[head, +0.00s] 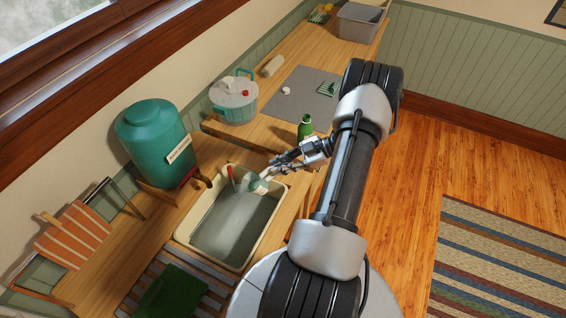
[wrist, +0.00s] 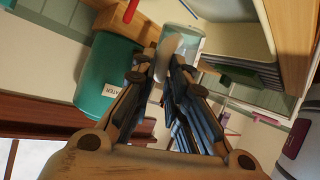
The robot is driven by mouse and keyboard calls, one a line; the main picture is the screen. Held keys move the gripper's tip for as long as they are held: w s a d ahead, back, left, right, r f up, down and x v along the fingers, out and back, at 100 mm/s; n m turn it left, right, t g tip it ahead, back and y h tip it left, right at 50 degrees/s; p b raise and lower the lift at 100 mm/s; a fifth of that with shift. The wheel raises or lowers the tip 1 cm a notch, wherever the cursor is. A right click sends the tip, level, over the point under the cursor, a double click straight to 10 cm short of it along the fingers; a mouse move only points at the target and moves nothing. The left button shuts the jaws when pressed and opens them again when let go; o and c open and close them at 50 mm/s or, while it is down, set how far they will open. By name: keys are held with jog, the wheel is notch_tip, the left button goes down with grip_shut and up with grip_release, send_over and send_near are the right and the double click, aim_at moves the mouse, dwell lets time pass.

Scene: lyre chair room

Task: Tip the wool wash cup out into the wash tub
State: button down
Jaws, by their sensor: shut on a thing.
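The wash tub (head: 212,257) is a cream rectangular basin on the bench, holding greyish liquid. The wool wash cup (head: 258,186) is small and pale, with a greenish tint, and sits over the tub's far right corner. My gripper (head: 270,177) is shut on it, reaching in from the right. In the wrist view the cup (wrist: 188,40) looks clear, just beyond my fingertips (wrist: 163,68), with a white rounded part between them. Its exact tilt and its contents cannot be told. A red-handled tool (head: 231,177) stands in the tub beside the cup.
A green water dispenser (head: 152,140) stands on a wooden stand left of the tub. A green bottle (head: 305,128) is close behind my gripper. A dark green cloth (head: 173,293) lies in front.

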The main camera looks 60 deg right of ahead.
aim_at(268, 168)
jog(key=shift+w+a+r+n+g+h+p, duration=0.15)
jog(key=shift+w+a+r+g+h+p, duration=0.15)
jog(key=shift+a+h+p, duration=0.5)
jog(key=shift+w+a+r+n+g+h+p, duration=0.25)
jog(key=shift+w+a+g+p, duration=0.2)
jog(key=shift+p, duration=0.7)
jog(key=shift+w+a+r+n+g+h+p, duration=0.1)
jog(key=shift+w+a+r+g+h+p, duration=0.2)
jog(key=shift+a+h+p, duration=0.5)
jog(key=shift+w+a+f+g+h+p, duration=0.1)
jog(key=shift+w+a+g+h+p, duration=0.2)
jog(key=shift+a+g, duration=0.2)
jog(key=shift+w+a+h, duration=0.25)
jog(key=shift+a, duration=0.2)
jog(key=shift+w+a+n+g+h+b, duration=0.15)
jog(key=shift+a+n+g+h+b, duration=0.2)
jog(key=shift+b, duration=0.2)
